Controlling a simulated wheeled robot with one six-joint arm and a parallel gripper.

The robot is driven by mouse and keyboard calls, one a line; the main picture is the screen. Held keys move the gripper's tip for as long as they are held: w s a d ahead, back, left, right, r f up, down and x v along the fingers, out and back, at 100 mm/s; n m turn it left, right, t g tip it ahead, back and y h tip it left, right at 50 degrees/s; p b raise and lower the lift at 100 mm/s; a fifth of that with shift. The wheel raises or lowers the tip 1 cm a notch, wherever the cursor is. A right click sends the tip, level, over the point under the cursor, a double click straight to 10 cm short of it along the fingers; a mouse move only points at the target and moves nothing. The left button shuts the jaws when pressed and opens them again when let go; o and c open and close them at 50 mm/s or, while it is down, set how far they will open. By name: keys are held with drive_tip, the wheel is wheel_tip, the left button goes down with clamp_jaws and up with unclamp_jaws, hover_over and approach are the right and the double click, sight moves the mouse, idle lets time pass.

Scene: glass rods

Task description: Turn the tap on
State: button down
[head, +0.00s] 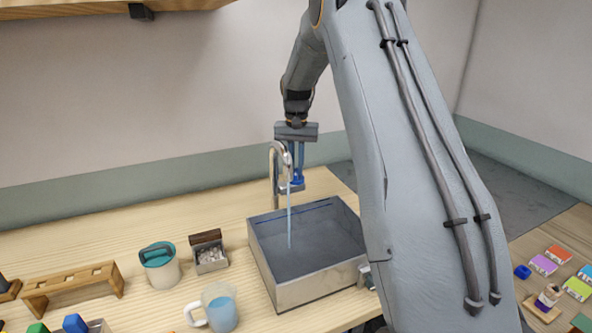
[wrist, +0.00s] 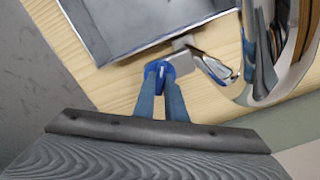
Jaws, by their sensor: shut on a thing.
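The silver gooseneck tap (head: 274,172) stands at the back left of the grey sink (head: 276,272). A thin pale-blue stream of water (head: 289,222) runs from its spout down into the sink. The tap's blue handle (head: 297,182) is between the fingertips of my gripper (head: 297,170). In the wrist view my gripper (wrist: 160,87) is shut on the round blue handle (wrist: 158,70), and the curved tap (wrist: 285,55) shows at the right. The fingers hide part of the handle.
Left of the sink are a small box of pebbles (head: 211,259), a teal-lidded jar (head: 160,266), a mug of blue liquid (head: 220,307) and a wooden rack (head: 72,288). Coloured boxes (head: 558,254) lie at the right. The counter behind the jar is clear.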

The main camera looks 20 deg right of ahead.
sight(296, 171)
drive_tip(key=shift+r+n, duration=0.1)
drive_tip(key=shift+n, duration=0.7)
drive_tip(key=shift+w, duration=0.1)
drive_tip(key=c, duration=1.8)
unclamp_jaws()
drive_tip(key=shift+r+b, duration=1.65)
drive_tip(key=shift+r, duration=2.2)
